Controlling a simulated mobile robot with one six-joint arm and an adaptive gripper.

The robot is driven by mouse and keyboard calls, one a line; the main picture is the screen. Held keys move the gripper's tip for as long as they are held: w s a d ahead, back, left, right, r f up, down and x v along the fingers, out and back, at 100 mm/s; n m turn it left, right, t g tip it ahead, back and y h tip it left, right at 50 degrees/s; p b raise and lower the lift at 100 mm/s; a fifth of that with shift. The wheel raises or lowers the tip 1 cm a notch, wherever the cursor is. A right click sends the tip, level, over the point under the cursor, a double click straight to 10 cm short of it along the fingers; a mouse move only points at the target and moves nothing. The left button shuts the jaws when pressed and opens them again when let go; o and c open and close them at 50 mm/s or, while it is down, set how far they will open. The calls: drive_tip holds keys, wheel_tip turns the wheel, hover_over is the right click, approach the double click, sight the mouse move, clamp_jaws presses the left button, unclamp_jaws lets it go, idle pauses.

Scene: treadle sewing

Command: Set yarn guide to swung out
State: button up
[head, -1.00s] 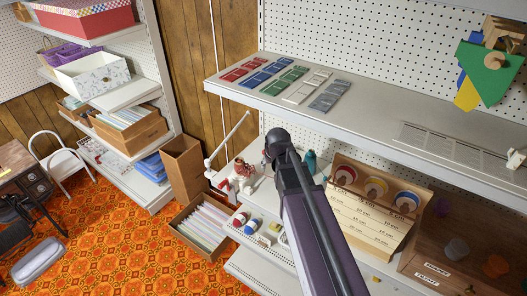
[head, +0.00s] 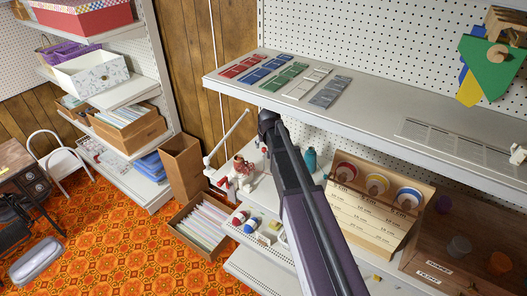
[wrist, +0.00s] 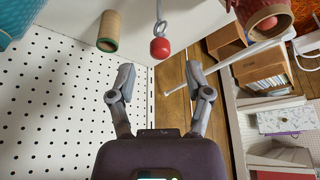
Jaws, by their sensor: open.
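A white yarn winder (head: 238,182) with a reddish-brown yarn cone (head: 243,166) stands on the lower shelf. A thin pale bent rod, seemingly the yarn guide (head: 228,137), slants up beside it. In the wrist view the rod (wrist: 245,55) crosses right of my fingers, near the yarn cone (wrist: 266,16). A red knob (wrist: 160,48) shows below a metal ring (wrist: 160,27), just beyond the gap between my fingertips. I cannot tell which part it belongs to. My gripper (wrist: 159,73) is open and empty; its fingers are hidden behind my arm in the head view.
A teal item (head: 310,160) stands right of my arm. A cardboard tube (wrist: 108,31) is close by my left finger in the wrist view. The upper shelf (head: 390,120) overhangs at right. A pegboard wall (wrist: 55,100) and a tall carton (head: 182,167) are near.

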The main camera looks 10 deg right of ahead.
sight(264, 148)
drive_tip(key=shift+b+x, duration=1.25)
drive_tip(key=shift+x, duration=0.4)
drive_tip(key=shift+c, duration=0.3)
clamp_jaws()
